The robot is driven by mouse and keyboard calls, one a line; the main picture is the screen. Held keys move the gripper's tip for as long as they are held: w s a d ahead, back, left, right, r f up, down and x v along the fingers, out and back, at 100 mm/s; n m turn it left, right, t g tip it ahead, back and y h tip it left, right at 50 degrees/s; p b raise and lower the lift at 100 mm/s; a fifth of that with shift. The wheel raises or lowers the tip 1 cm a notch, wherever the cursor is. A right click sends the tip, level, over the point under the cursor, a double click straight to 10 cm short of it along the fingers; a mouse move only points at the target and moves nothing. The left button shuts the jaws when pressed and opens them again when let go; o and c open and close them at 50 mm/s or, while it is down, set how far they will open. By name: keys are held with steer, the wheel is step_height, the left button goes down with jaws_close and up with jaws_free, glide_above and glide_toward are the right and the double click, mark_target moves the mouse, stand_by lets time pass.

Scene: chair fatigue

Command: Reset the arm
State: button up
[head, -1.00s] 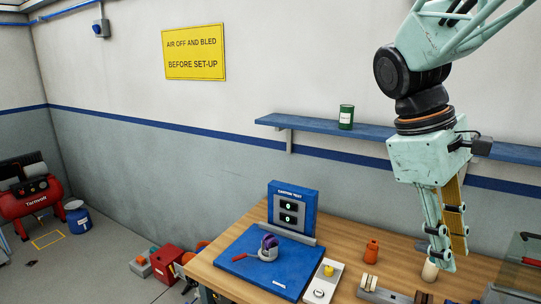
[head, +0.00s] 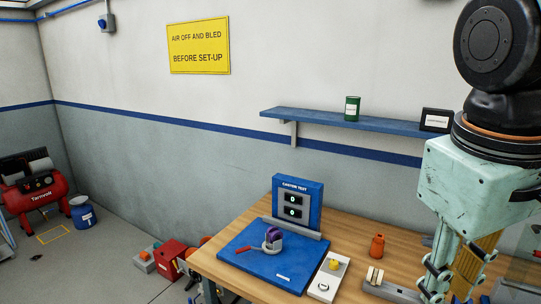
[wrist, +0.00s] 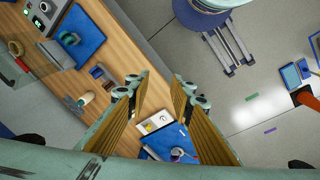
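My gripper (wrist: 157,95) hangs over the workbench in the wrist view, its two fingers apart with nothing between them. In the head view my gripper (head: 452,285) is at the lower right, its fingertips near or past the bottom edge. The blue caster test station (head: 297,202) stands on the wooden bench (head: 382,238) to the left of my gripper. A purple caster (head: 274,238) sits on the station's blue base plate (head: 240,252).
A white panel with a yellow button (head: 328,276) lies right of the plate. An orange bottle (head: 377,246) stands behind it. A wall shelf (head: 330,123) holds a green can (head: 352,109). A red compressor (head: 33,190) and blue drum (head: 83,214) stand on the floor at left.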

steer(key=s+a+f+m+t+y+b, duration=0.1)
steer(key=s+a+f+m+t+b, duration=0.1)
steer(key=s+a, duration=0.2)
steer(key=shift+s+a+f+m+y, duration=0.3)
steer(key=shift+s+a+f, duration=0.05)
steer(key=shift+s, duration=0.3)
steer(key=shift+f, duration=0.1)
stand_by(1.3)
step_height(320, 180, down, 13)
steer(key=b, duration=1.3)
